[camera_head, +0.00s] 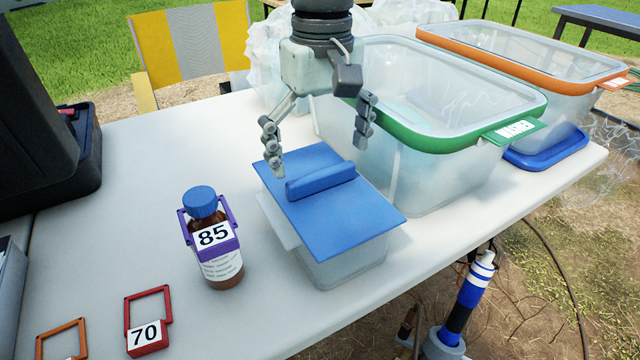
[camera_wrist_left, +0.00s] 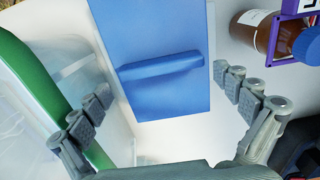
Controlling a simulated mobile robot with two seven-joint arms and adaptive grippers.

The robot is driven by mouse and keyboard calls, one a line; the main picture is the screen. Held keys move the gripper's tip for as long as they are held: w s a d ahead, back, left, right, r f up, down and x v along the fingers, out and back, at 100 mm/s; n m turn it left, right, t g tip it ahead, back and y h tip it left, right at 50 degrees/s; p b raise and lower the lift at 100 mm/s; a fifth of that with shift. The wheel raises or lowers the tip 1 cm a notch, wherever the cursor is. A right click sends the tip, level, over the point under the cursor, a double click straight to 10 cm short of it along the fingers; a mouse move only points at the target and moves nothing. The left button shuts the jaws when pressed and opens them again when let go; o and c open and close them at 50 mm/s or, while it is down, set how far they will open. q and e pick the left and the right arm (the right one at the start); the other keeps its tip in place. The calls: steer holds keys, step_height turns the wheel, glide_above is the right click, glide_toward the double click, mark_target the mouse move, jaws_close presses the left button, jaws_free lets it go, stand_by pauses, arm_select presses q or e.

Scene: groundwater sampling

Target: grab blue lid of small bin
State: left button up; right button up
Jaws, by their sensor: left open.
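The small bin (camera_head: 345,268) is a translucent box on the white table, with a flat blue lid (camera_head: 350,222) on top. A raised blue handle bar (camera_head: 320,181) runs across the lid. My left gripper (camera_head: 320,150) is open and empty above the far part of the lid, its fingers spread wide. In the left wrist view the lid (camera_wrist_left: 155,85) and its handle (camera_wrist_left: 162,68) lie beyond the open fingers of the left gripper (camera_wrist_left: 160,95), which do not touch the handle. My right gripper is not in view.
A green-rimmed bin (camera_head: 420,170) stands close to the right of the small bin, and an orange-rimmed bin (camera_head: 530,65) behind it. A brown bottle (camera_head: 213,240) labelled 85 stands left. A red tag (camera_head: 148,322) lies front left. The table's left middle is clear.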

mark_target(322, 172)
arm_select(q)
steer(key=shift+s+f, duration=0.15)
steer(key=shift+f, duration=1.8)
steer(key=c, duration=0.8)
steer(key=shift+c, duration=0.2)
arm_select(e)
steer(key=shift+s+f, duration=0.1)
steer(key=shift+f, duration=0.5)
